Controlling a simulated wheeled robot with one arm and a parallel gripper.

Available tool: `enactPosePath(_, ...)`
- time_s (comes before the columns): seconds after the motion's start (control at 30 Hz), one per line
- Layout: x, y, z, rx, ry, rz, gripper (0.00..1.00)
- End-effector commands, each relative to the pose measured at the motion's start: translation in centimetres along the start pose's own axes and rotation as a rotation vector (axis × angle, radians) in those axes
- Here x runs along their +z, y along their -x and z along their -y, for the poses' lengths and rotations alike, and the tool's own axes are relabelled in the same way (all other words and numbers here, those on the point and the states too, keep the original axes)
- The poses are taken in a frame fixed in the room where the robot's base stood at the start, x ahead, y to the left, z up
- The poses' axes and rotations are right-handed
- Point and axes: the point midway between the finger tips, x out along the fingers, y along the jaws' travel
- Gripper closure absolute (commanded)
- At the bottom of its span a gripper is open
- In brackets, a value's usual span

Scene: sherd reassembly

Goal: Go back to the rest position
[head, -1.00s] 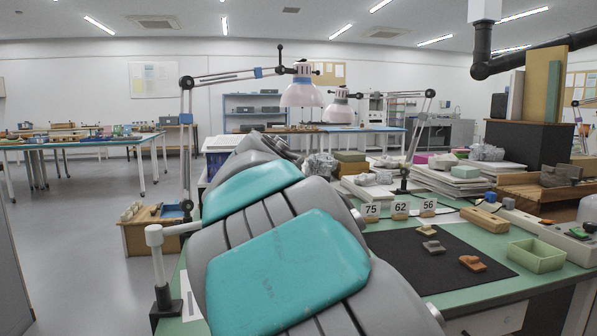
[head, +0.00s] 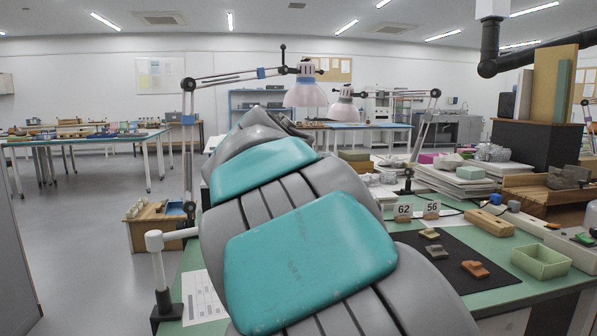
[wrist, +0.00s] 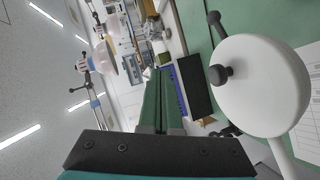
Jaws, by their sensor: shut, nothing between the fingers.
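My gripper (wrist: 160,112) shows in the wrist view as two dark green fingers lying together, with nothing between them. It points out over the bench area, clear of the sherds. In the head view my grey and teal arm fills the middle and hides the gripper. A beige sherd (head: 430,233), a grey-brown sherd (head: 436,250) and an orange-brown sherd (head: 474,268) lie apart on the black mat (head: 462,248). My arm covers the mat's left part.
Number cards 62 (head: 404,210) and 56 (head: 432,209) stand behind the mat. A light green open box (head: 541,261) is at its right. A white-capped post (head: 154,240) rises at the bench's left edge. A large white disc (wrist: 262,85) is close at right in the wrist view.

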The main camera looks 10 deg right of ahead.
Motion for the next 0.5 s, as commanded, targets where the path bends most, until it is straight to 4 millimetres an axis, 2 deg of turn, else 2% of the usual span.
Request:
enactPosePath(0.2, 1.8, 3.3, -3.3, 0.002, -0.005, -0.003, 1.0)
enactPosePath(0.5, 3.1, 5.8, -6.0, 0.001, -0.002, 0.0, 1.0)
